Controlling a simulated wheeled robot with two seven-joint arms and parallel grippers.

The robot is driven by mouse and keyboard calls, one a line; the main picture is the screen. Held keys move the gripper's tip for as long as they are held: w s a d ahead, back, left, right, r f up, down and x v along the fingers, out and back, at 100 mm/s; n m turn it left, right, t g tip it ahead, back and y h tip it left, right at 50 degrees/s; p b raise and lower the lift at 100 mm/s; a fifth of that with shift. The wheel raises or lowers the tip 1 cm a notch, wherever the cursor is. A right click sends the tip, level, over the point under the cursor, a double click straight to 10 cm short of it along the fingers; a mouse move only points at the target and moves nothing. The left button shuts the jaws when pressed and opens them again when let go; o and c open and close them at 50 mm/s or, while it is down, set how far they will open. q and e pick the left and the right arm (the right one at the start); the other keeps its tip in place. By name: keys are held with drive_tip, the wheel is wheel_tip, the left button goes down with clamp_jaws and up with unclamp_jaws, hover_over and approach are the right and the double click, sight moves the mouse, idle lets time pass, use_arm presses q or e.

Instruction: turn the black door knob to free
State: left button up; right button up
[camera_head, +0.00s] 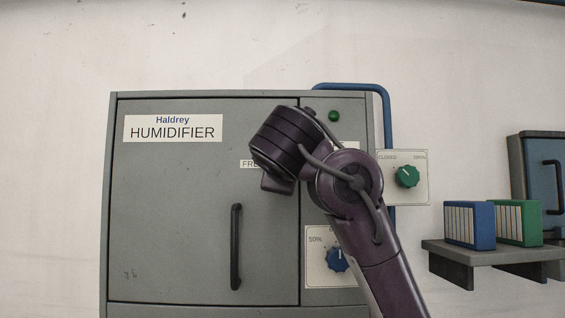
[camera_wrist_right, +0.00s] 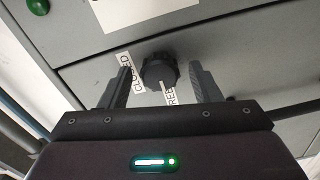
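The black door knob (camera_wrist_right: 159,70) is a ribbed round knob on the grey humidifier front, seen in the right wrist view. My right gripper (camera_wrist_right: 160,67) is open, with one finger on each side of the knob and a visible gap to each. A "CLOSED" label (camera_wrist_right: 126,72) and a "FREE" label (camera_wrist_right: 168,93) lie beside the knob, partly covered. In the head view my right arm hides the knob, and only part of the "FREE" label (camera_head: 248,164) shows. My left gripper is not in view.
The humidifier door (camera_head: 180,230) is shut and has a black vertical handle (camera_head: 236,247). A blue dial (camera_head: 337,259) is partly behind my right arm. A green valve knob (camera_head: 407,176) and a shelf (camera_head: 480,254) with blue and green boxes are to the right.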

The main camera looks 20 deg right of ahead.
drive_tip(key=b+v, duration=0.4)
drive_tip(key=v, duration=0.3)
drive_tip(key=shift+s, duration=0.4)
drive_tip(key=shift+a, duration=0.1)
